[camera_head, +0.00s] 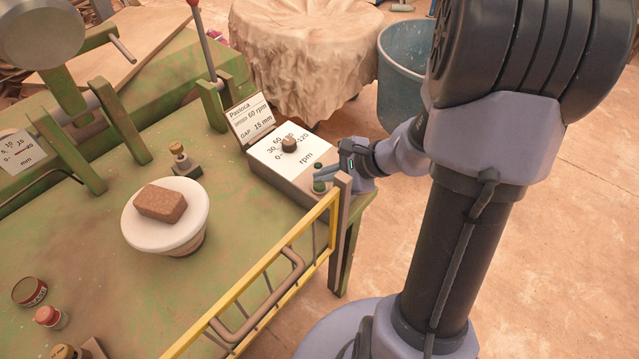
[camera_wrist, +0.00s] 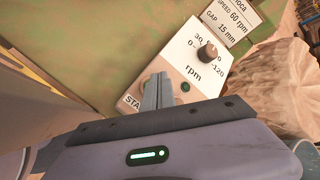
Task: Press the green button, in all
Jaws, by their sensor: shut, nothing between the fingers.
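The control box (camera_head: 292,178) sits on the right end of the green table, with an rpm dial on its sloped white face. In the head view a dark green round button (camera_head: 319,187) is at its lower right, and a second dark green round piece (camera_head: 318,167) is just behind. My gripper (camera_head: 318,177) is shut and empty, its fingertips over the panel between the two. In the wrist view my fingertips (camera_wrist: 158,90) cover the panel beside a label (camera_wrist: 131,102) reading "STA", hiding what is there. One green round piece (camera_wrist: 185,86) shows right of them. Contact cannot be told.
A yellow rail (camera_head: 275,260) with a post stands right in front of the box. A white round plate (camera_head: 199,222) with a brown block is left on the table. A blue bin (camera_head: 401,85) and a covered round form (camera_head: 300,50) stand behind.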

